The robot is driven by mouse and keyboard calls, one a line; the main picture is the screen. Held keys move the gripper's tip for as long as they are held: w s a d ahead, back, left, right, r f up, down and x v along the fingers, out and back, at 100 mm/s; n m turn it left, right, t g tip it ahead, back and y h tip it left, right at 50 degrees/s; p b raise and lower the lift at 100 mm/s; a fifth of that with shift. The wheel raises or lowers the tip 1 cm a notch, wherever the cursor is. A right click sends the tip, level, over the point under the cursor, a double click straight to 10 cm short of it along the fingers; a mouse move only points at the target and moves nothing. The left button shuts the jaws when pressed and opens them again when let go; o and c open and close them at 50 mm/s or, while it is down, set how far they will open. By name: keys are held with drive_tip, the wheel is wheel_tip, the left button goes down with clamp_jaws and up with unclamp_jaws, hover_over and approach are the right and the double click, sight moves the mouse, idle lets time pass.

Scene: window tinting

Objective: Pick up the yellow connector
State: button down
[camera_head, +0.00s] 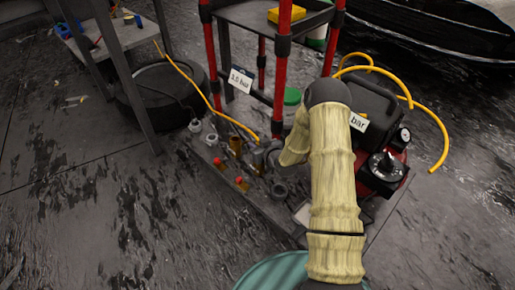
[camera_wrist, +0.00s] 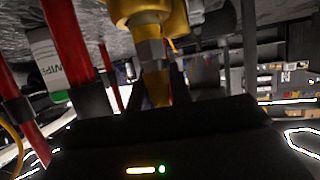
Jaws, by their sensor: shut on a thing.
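The yellow connector (camera_wrist: 157,88) shows in the wrist view as a tapered yellow piece below a grey hex collar and a wider yellow body at the top. The dark fingers of my gripper (camera_wrist: 158,92) stand on either side of its lower part and are shut on it. In the head view my gripper (camera_head: 268,156) is low over the grey platform, left of my sleeved forearm. I cannot make out the connector there; the arm and gripper cover much of that spot. A yellow hose (camera_head: 205,97) ends close to the gripper.
Red posts (camera_head: 279,70) of a rack stand just behind the gripper. Red-topped bottles (camera_head: 241,183) and a dark ring (camera_head: 279,190) stand on the platform (camera_head: 215,165) nearby. A red-and-black compressor (camera_head: 384,166) is to the right. A tyre (camera_head: 165,95) lies at left; the floor at front left is open.

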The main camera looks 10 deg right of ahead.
wheel_tip(320, 180, up, 10)
drive_tip(key=p, duration=0.6)
drive_tip(key=shift+p, duration=0.3)
